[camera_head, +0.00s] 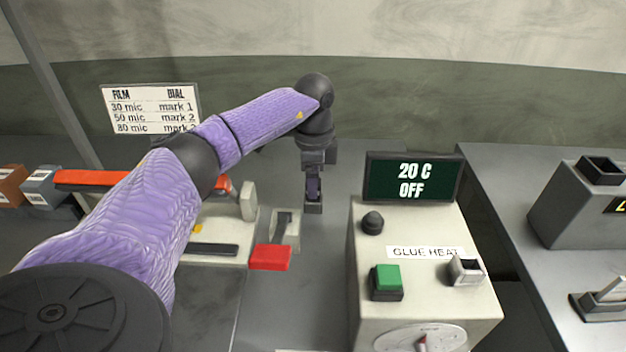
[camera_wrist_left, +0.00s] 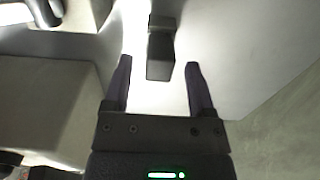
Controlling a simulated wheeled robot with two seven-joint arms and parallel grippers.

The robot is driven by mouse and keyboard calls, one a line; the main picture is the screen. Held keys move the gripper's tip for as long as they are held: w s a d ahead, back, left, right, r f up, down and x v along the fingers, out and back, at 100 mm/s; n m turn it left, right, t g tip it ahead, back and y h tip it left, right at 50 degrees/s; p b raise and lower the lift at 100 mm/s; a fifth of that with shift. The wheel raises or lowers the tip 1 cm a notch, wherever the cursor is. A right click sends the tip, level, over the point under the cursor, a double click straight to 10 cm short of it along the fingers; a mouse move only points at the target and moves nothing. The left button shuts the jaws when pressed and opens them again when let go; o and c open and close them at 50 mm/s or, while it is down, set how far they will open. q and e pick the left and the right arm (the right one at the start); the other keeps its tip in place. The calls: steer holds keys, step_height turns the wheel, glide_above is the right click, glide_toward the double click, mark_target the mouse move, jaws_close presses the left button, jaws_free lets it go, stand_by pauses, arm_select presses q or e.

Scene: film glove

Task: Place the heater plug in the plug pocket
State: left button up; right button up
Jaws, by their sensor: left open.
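My left gripper (camera_head: 313,184) points down over the grey bench, left of the glue heat box. It is open; in the left wrist view its two fingers (camera_wrist_left: 158,66) stand apart. A dark block (camera_wrist_left: 160,54), which looks like the heater plug, shows between and just beyond the fingertips, with a gap on each side. In the head view a dark block (camera_head: 313,209) shows at the fingertips. The plug pocket is not certain; a small pale open-topped holder (camera_head: 467,270) sits on the glue heat box. My right gripper is not in view.
The glue heat box (camera_head: 425,295) carries a green button (camera_head: 387,276), a black knob (camera_head: 372,223) and a display (camera_head: 413,178) reading 20 C OFF. A red-handled lever (camera_head: 270,257) is left of the gripper. A grey box (camera_head: 580,212) stands on the right-hand bench.

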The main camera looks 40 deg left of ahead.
arm_select(q)
step_height(320, 180, up, 10)
steer(key=p, duration=0.2)
steer(key=shift+r, duration=0.2)
steer(key=shift+r, duration=0.1)
